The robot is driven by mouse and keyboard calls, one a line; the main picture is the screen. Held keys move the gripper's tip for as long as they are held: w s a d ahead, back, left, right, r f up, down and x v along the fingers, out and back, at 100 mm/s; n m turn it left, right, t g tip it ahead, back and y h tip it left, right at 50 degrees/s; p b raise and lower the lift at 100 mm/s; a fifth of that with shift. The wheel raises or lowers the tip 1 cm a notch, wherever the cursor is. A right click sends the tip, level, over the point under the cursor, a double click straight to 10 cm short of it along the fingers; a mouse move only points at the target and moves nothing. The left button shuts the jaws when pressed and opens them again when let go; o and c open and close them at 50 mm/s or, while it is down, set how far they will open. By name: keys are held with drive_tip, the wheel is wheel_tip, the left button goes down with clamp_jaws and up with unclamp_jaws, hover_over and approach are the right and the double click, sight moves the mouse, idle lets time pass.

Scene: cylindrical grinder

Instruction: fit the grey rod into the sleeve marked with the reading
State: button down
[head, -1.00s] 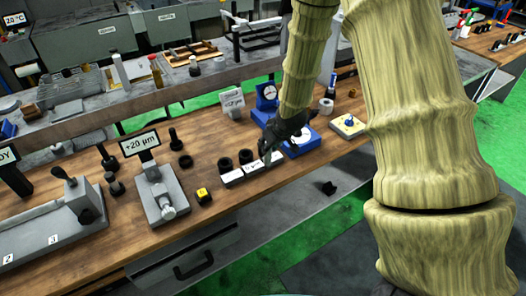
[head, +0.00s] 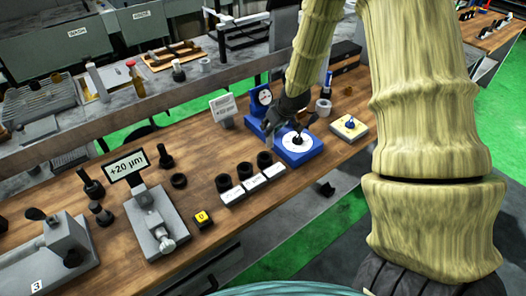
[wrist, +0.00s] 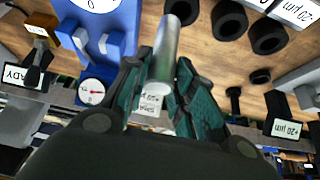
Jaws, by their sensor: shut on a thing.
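My gripper (head: 286,122) is over the blue dial stand (head: 306,153), close to its white disc. In the wrist view the gripper (wrist: 162,68) is shut on a smooth grey rod (wrist: 165,45), which points out between the fingers. I cannot make out the rod clearly in the head view. Three black sleeves (head: 245,170) stand in a row to the left of the gripper, with white label cards (head: 257,184) in front. The reading display (head: 126,165) shows +20 µm.
A yellow block marked 0 (head: 202,219) lies left of the sleeves. A grey sign (head: 222,106) stands behind. Bare wood (head: 205,160) lies between the sleeves and the shelf.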

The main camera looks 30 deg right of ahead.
wheel_tip(320, 180, down, 9)
drive_tip(key=w+a+b, duration=0.1)
drive_tip(key=b, duration=0.7)
drive_tip(key=shift+a, duration=0.4)
drive_tip(key=shift+f, duration=0.1)
drive_tip(key=c, duration=1.2)
unclamp_jaws()
drive_tip(key=shift+b+v, duration=0.65)
drive_tip(key=shift+v, duration=5.25)
